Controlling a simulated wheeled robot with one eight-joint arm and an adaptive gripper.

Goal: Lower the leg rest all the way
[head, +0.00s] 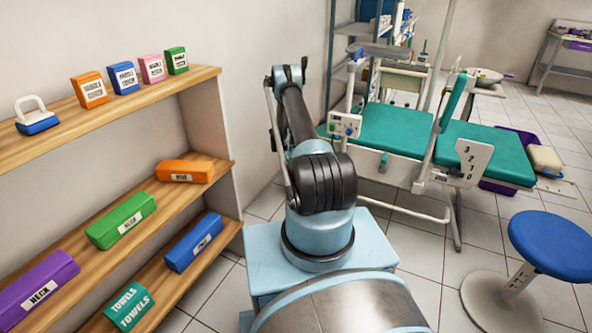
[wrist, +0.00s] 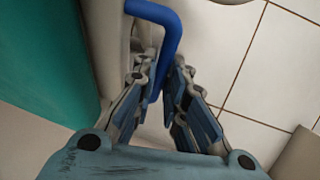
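The dental chair has a flat teal cushion (head: 395,131) on the left, another (head: 512,160) on the right and a narrow teal piece (head: 454,103) tilted up between them. I cannot tell for sure which is the leg rest. A white plate (head: 473,161) numbered 3 to 0 is on the chair's near side. In the wrist view, a bent blue handle (wrist: 171,42) runs down between the fingers of my gripper (wrist: 166,72). The fingers are close in on both sides of it and appear shut on it. The handle's lower end is partly hidden. My gripper is hidden in the head view.
A teal surface (wrist: 35,60) is close on the left in the wrist view. A blue stool (head: 552,243) stands at front right. A wooden shelf (head: 190,185) with colored boxes is on the left. A control box (head: 344,125) is by the chair. Tiled floor shows between stool and chair.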

